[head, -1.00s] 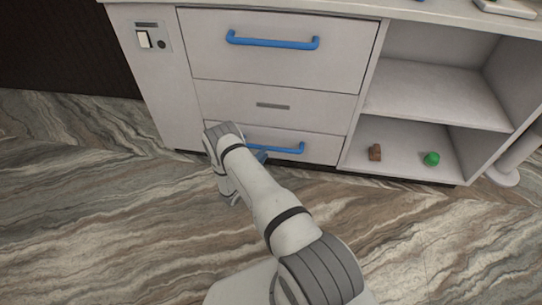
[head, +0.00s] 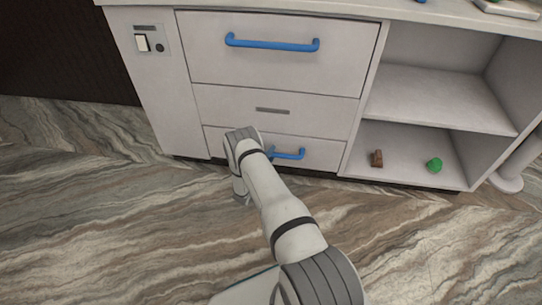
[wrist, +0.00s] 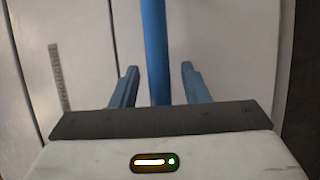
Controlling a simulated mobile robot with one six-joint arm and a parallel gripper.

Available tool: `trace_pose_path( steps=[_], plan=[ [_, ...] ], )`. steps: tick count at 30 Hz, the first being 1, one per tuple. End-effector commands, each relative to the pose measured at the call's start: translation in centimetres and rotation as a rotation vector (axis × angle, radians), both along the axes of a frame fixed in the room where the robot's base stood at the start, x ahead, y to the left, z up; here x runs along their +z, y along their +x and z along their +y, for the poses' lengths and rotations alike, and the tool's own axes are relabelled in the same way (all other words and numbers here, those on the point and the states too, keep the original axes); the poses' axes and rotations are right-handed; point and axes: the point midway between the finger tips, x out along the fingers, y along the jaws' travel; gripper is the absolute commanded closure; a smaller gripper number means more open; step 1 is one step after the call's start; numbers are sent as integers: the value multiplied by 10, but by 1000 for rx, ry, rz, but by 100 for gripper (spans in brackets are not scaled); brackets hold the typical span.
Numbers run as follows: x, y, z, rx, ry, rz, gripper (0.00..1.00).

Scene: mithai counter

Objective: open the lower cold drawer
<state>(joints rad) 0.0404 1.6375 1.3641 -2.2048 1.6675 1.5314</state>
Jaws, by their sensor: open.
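The lower cold drawer (head: 322,153) is a pale front at the bottom of the cabinet, and it looks shut. Its blue bar handle (head: 290,154) shows to the right of my arm; the left part is hidden behind the arm. In the wrist view the handle (wrist: 155,50) runs up the picture between the two blue fingers of my gripper (wrist: 160,78). The fingers are open, one on each side of the bar, with a visible gap on both sides. In the head view my gripper is mostly hidden by my arm.
Above are a plain panel with a grey slot (head: 272,110) and an upper drawer with a blue handle (head: 272,43). A switch (head: 143,43) is at left. Open shelves at right hold a brown piece (head: 376,158) and a green object (head: 434,165). The marbled floor (head: 120,220) in front is clear.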

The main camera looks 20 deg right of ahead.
Motion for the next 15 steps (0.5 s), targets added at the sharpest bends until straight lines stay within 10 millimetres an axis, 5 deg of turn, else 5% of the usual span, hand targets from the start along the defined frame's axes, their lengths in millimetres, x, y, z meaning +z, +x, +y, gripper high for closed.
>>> trace_pose_path(
  steps=[3,15],
  plan=[
    [0,0,0,0,0,0,60],
    [0,0,0,0,0,0,93]
  ],
)
